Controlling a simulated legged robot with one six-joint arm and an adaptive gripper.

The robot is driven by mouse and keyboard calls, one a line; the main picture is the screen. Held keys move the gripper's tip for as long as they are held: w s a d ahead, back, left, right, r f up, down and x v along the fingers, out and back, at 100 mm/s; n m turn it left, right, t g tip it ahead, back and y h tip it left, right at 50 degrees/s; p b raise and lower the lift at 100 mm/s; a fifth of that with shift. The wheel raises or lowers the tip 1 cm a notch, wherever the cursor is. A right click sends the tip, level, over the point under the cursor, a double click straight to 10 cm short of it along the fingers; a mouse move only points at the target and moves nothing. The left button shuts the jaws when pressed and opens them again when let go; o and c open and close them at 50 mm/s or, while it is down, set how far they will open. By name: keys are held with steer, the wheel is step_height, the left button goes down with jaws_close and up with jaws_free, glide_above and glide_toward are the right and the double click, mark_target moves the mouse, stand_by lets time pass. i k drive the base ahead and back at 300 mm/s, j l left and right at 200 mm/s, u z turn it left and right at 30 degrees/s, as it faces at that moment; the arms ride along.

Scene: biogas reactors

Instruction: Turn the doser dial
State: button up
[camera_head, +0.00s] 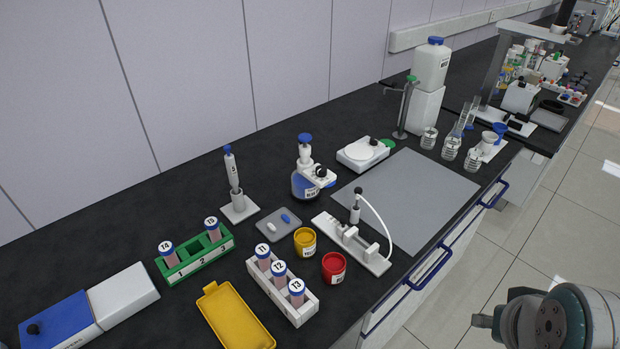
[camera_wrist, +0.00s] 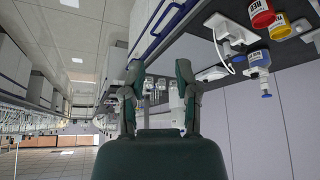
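The doser (camera_head: 306,146) is a white dispenser head with a blue cap on a bottle of blue liquid (camera_head: 304,187), standing upright on the black bench. A dark round knob (camera_head: 319,171), which looks like its dial, is on the right side of the head. In the wrist view the doser bottle (camera_wrist: 257,62) appears upside down at the upper right. My gripper (camera_wrist: 159,80) is open and empty, its two dark green fingers apart, well away from the doser.
A white syringe device with a tube (camera_head: 352,240), a yellow jar (camera_head: 305,242) and a red jar (camera_head: 334,266) stand in front of the doser. A white round-plate device (camera_head: 363,153) is behind it. A grey mat (camera_head: 420,200) to the right is bare. Blue drawer handles (camera_head: 430,268) stick out below the bench edge.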

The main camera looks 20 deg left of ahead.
mark_target(320, 170)
steer(key=i+l+u, duration=0.15)
steer(key=i+u, duration=0.25)
steer(key=i+l+u, duration=0.15)
steer(key=u, duration=0.3)
steer(key=i+l+u, duration=0.2)
steer(key=l+u, duration=0.2)
